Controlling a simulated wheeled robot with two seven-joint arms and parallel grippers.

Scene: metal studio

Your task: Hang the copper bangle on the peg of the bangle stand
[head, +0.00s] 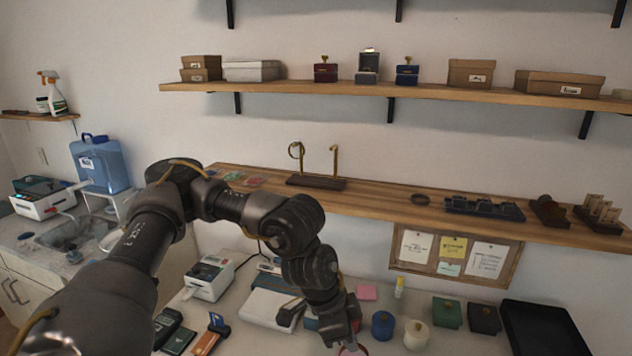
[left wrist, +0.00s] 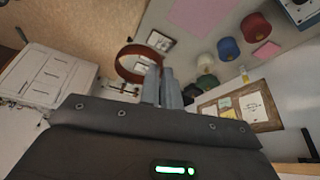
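The bangle stand (head: 316,183) stands on the long wooden shelf, with a dark base and two upright brass-coloured pegs. My left gripper (head: 345,340) is low over the desk, in front of and below the shelf. In the left wrist view its fingers (left wrist: 162,85) are together on the edge of the copper bangle (left wrist: 121,66), a reddish-brown ring. In the head view only a small reddish piece of the bangle shows at the bottom edge. My right gripper is out of view.
A higher shelf (head: 350,93) carries boxes.

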